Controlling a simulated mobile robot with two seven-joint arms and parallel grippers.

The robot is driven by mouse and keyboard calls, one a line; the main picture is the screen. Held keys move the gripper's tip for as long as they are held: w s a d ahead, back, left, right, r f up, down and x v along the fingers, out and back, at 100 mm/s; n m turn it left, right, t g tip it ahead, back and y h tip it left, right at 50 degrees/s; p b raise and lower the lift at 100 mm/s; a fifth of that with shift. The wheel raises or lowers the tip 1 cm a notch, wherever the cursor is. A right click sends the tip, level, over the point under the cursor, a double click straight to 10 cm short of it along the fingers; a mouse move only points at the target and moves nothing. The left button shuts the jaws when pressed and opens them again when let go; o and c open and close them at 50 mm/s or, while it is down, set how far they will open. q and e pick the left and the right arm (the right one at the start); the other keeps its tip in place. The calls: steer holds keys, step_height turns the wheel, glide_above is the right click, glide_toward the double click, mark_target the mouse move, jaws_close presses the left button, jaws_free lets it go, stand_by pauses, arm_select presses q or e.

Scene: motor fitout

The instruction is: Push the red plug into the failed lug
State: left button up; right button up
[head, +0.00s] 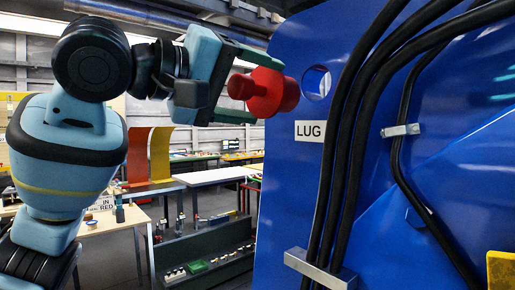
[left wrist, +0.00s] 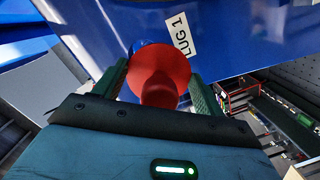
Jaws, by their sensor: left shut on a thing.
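The red plug (head: 272,93) has a wide round flange and a narrower knob. My left gripper (head: 258,90) is shut on it, one finger above and one below in the head view. The failed lug (head: 317,83) is a round hole in the blue panel, just right of the plug. The plug's far face is close to the panel and still outside the hole; the exact gap is hard to tell. In the left wrist view the red plug (left wrist: 160,72) sits between the fingers and covers most of the hole. My right gripper is not in view.
A white LUG label (head: 310,131) is below the hole; it reads LUG 1 in the left wrist view (left wrist: 183,36). Thick black cables (head: 345,150) run down the blue panel (head: 285,200) right of the hole, held by a metal clamp (head: 318,270). Work tables (head: 210,177) stand behind.

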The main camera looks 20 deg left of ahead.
mark_target(263, 73)
arm_select(q)
steer(key=shift+s+r, duration=0.2)
steer(key=shift+r, duration=0.4)
steer(key=shift+s+r, duration=0.2)
steer(key=shift+r, duration=0.35)
steer(key=shift+d, duration=0.1)
steer(key=shift+w+a+r+x, duration=0.1)
steer(key=shift+r+x, duration=0.05)
steer(key=shift+x, duration=1.25)
steer(key=shift+w+a+r+x, duration=0.1)
steer(key=shift+r+x, duration=0.05)
steer(key=shift+x, duration=1.25)
steer(key=shift+w+a+r+x, duration=0.1)
steer(key=shift+r+x, duration=0.05)
steer(key=shift+x, duration=1.35)
steer(key=shift+w+a+r+x, duration=0.1)
steer(key=shift+r+x, duration=0.05)
steer(key=shift+x, duration=1.3)
steer(key=o, duration=1.2)
steer(key=shift+f, duration=0.1)
steer(key=shift+c, duration=0.2)
steer(key=shift+v, duration=3.85)
